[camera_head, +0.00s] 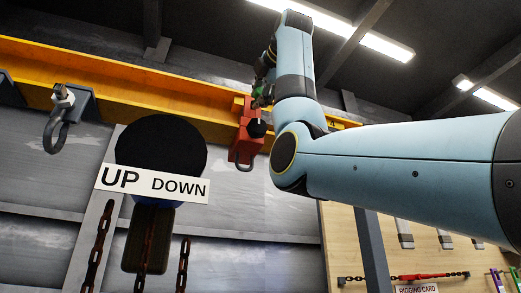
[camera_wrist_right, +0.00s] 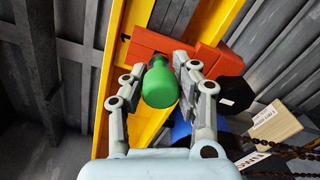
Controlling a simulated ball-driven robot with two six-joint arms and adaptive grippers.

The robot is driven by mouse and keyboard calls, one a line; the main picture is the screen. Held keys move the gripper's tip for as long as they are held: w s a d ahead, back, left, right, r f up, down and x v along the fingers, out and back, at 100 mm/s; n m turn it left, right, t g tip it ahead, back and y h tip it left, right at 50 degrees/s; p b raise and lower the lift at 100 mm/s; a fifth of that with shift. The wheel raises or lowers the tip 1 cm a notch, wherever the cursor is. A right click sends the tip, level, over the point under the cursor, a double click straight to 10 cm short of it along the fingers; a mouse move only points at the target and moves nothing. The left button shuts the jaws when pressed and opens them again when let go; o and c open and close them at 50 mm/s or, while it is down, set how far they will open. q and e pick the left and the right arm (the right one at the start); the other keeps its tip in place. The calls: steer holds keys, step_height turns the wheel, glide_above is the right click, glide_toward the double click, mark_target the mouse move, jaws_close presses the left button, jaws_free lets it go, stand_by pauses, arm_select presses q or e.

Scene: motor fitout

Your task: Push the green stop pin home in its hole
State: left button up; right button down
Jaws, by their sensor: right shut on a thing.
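The green stop pin (camera_wrist_right: 160,84) sits between the two fingers of my right gripper (camera_wrist_right: 161,70) in the right wrist view. The gripper is shut on it, with its wide rounded end facing the camera. Its narrower neck points toward the red trolley block (camera_wrist_right: 155,42) and the yellow beam (camera_wrist_right: 138,20). The pin's tip and the hole are hidden, so I cannot tell how deep it sits. In the head view the pin (camera_head: 258,89) is a small green patch at the right gripper (camera_head: 263,82), high by the beam above the red block (camera_head: 243,148). My left gripper is out of view.
A grey shackle (camera_head: 58,125) hangs from the beam at left. A black round body with an UP DOWN sign (camera_head: 152,184) and rusty chains (camera_head: 101,235) hangs below the beam. A wooden board (camera_head: 345,235) with rigging gear stands at lower right.

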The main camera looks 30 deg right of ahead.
steer(key=shift+w+d+p, duration=0.2)
steer(key=shift+w+p, duration=0.1)
steer(key=shift+w, duration=0.3)
steer(key=c, duration=1)
jaws_free()
steer(key=shift+o, duration=0.2)
steer(key=v, duration=1.2)
